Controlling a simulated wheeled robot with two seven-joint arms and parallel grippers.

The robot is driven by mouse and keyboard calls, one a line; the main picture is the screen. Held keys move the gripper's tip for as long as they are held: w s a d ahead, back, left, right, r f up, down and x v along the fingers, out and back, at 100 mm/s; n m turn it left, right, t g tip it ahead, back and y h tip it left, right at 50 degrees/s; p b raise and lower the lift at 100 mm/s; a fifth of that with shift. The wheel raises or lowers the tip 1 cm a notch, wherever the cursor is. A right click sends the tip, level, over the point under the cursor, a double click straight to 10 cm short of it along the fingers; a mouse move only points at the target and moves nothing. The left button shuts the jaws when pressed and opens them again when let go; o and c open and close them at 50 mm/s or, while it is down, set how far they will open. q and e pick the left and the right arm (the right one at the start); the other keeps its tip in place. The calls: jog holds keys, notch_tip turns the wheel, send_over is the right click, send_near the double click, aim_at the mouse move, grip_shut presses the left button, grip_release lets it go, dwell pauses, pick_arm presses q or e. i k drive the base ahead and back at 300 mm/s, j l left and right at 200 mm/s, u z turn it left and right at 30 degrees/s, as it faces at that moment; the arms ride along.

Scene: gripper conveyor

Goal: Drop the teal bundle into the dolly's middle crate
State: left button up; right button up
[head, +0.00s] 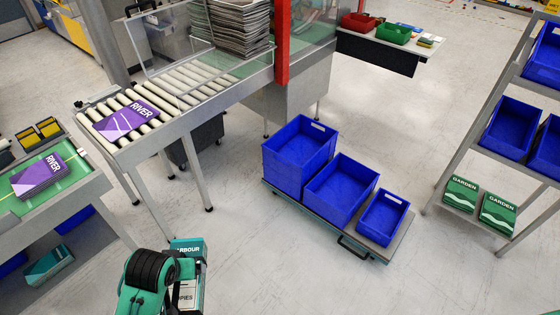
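The teal bundle (188,246) shows at the bottom of the head view, left of centre, with part of the word HARBOUR and a white label on it. My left gripper (186,272) is at the bundle and appears shut on it; the arm's wrist hides the fingers and part of the bundle. The dolly (372,247) stands on the floor up and to the right. Its middle crate (340,190) is blue, open and looks empty. The bundle is apart from the crate, to its lower left. My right gripper is not in view.
A taller blue crate (284,172) and a smaller blue crate (384,218) flank the middle one. A roller conveyor (180,92) carries a purple bundle (125,119). A rack (452,160) with blue crates and green bundles stands right. Floor between bundle and dolly is clear.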

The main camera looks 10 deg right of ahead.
aim_at(341, 194)
jog(key=i+j+z, duration=0.15)
jog(key=i+z, duration=0.2)
jog(key=i, duration=0.15)
jog(key=i+j+z, duration=0.3)
jog(key=i, duration=0.2)
jog(key=i+j+z, duration=0.65)
jog(key=z, duration=0.15)
jog(key=i+j+z, duration=0.2)
jog(key=j+z, duration=0.3)
jog(key=i+j+z, duration=0.15)
jog(key=j+z, duration=0.3)
jog(key=i+j+z, duration=0.1)
jog(key=j+z, duration=0.65)
jog(key=j, duration=0.2)
